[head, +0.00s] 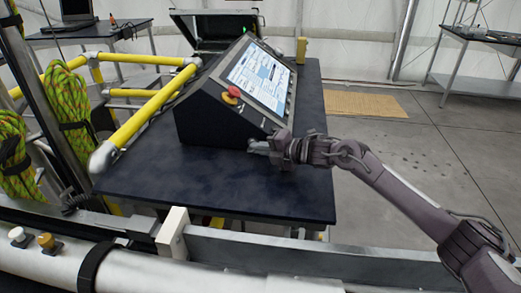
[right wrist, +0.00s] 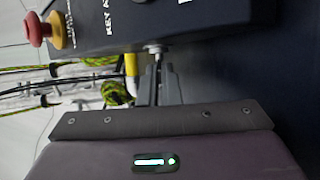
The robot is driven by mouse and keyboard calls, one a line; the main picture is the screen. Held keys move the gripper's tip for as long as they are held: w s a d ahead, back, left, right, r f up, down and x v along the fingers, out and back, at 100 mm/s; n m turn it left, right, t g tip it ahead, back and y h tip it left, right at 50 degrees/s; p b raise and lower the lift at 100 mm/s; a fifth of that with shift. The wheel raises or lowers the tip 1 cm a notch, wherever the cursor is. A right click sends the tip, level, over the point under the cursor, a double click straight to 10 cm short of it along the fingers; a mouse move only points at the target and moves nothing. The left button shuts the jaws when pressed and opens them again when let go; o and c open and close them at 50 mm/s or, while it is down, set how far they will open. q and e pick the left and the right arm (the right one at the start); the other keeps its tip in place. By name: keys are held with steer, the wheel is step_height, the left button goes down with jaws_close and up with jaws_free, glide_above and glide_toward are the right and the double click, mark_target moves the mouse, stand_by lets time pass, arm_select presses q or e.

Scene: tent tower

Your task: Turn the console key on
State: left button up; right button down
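The black control console (head: 225,112) stands on the dark table, its lit screen (head: 262,75) tilted up. A small silver key (right wrist: 154,48) sticks out of the console face beside white lettering that begins "KEY" in the right wrist view. My right gripper (head: 262,147) is at the console's lower front corner. In the right wrist view its fingers (right wrist: 157,72) are close together, with their tips at the key, and appear shut on it. The tips hide part of the key, so its turn angle cannot be read. My left gripper is not in view.
A red emergency stop knob (head: 233,92) on a yellow base sits on the console face near the key. Yellow rails (head: 150,112) and green ropes (head: 70,105) stand left of the dark table (head: 215,185). The table's front is clear.

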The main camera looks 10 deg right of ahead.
steer(key=c, duration=1.6)
jaws_free()
steer(key=shift+w+a, duration=0.1)
steer(key=shift+a, duration=0.05)
steer(key=b+v, duration=0.1)
steer(key=v, duration=0.6)
steer(key=shift+f+b, duration=0.1)
steer(key=shift+b, duration=0.25)
steer(key=shift+s+d+r, duration=0.2)
steer(key=shift+s+d, duration=0.05)
steer(key=shift+s, duration=0.05)
